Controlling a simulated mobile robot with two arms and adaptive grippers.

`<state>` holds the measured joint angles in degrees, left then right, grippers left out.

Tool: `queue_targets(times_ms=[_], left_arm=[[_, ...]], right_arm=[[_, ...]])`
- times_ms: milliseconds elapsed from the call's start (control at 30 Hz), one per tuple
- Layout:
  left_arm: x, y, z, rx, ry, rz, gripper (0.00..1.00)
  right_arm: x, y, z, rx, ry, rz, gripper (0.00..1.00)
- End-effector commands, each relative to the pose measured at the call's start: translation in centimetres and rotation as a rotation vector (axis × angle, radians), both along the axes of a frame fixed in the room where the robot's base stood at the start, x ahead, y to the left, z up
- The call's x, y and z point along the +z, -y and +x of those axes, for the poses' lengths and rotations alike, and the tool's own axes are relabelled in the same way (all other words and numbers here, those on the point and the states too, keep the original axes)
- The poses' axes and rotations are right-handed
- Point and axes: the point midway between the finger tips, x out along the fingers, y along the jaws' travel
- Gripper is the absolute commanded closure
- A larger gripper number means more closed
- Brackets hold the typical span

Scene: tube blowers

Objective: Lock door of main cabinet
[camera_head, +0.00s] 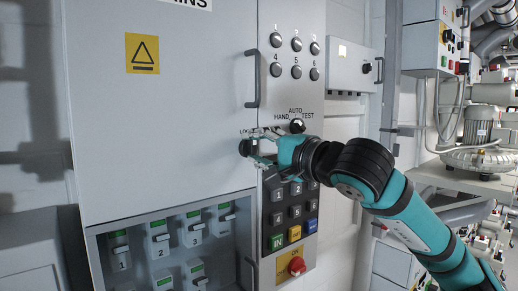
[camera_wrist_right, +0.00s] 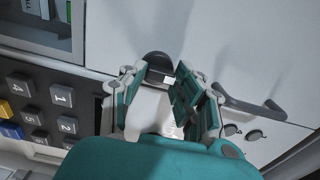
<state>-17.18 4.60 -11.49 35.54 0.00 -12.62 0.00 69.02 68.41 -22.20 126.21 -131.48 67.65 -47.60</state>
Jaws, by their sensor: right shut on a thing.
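The grey door of the main cabinet (camera_head: 185,120) stands flush and looks closed in the head view, with a yellow warning sign on it. A dark round lock knob (camera_head: 243,148) sits at the door's right edge. It also shows in the right wrist view (camera_wrist_right: 157,60), with a small white mark on it. My right gripper (camera_head: 256,145) reaches in from the right and is shut on the knob; in the wrist view its fingers (camera_wrist_right: 160,85) lie on either side of it. A small label above the knob is partly hidden by the fingers. My left gripper is not in view.
A vertical door handle (camera_head: 252,78) is above the knob. To the right is a panel with indicator knobs (camera_head: 297,44), a keypad (camera_head: 290,200) and a red rotary switch (camera_head: 297,266). Below the door is a recessed bay of numbered breakers (camera_head: 160,240). Machinery (camera_head: 480,140) stands at far right.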

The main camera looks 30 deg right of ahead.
Motion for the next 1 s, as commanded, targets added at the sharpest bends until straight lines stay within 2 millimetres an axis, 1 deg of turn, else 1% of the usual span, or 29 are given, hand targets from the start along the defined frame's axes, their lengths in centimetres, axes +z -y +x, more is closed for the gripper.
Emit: queue_targets(times_ms=[267,300,467,767,867,967,1000], left_arm=[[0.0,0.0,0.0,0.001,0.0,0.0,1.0],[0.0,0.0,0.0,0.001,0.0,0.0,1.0],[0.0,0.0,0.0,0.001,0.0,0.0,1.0],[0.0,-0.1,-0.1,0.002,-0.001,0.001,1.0],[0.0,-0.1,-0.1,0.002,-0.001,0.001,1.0],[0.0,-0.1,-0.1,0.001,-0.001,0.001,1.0],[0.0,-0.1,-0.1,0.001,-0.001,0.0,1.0]], right_arm=[[-0.1,0.0,0.0,0.001,-0.002,-0.003,1.0],[-0.1,0.0,0.0,0.001,-0.002,-0.003,0.69],[-0.1,0.0,0.0,0.001,-0.002,-0.002,0.48],[0.0,0.0,-0.2,0.0,0.0,-0.001,0.47],[0.0,0.1,-0.9,0.0,0.0,-0.002,0.47],[-0.1,0.3,-2.5,-0.003,-0.001,-0.005,0.47],[-0.1,0.3,-3.4,-0.004,0.0,-0.008,0.47]])
